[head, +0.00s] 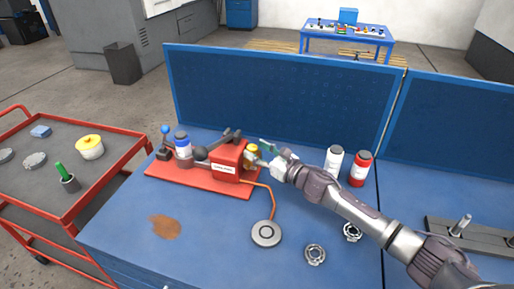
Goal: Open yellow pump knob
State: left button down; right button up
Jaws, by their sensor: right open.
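A red pump unit (227,161) stands on a red base plate (204,184) on the blue workbench. The yellow knob (252,151) is on the right side of the red unit. My right gripper (262,157) comes in from the right and is open right at the knob, its fingers beside it. I cannot tell whether the fingers touch the knob, which they partly hide. My left gripper is not in view.
A white bottle (333,163) and a red bottle (360,168) stand behind my right arm. A round grey disc (266,234) on an orange cable lies in front of the pump. A red cart (107,179) stands at the left. A blue panel (280,95) closes the bench's back.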

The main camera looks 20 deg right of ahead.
jog(key=shift+w+a, duration=0.15)
jog(key=shift+w, duration=0.05)
grip_shut()
jog(key=n+g+y+b, duration=0.1)
jog(key=b, duration=0.1)
jog(key=n+g+y+b, duration=0.1)
jog(key=y+b, duration=0.1)
jog(key=b, duration=0.1)
jog(key=n+g+y+b, duration=0.1)
jog(key=n+g+b, duration=0.1)
jog(key=b, duration=0.1)
jog(key=shift+w+d+f+y, duration=0.2)
jog(key=shift+w+d+y, duration=0.1)
jog(key=shift+d+y, duration=0.1)
jog(key=shift+r+n+g+y+b, duration=0.15)
jog(key=shift+n+g+y+b, duration=0.15)
jog(key=shift+g+b, duration=0.15)
jog(key=shift+r, duration=0.1)
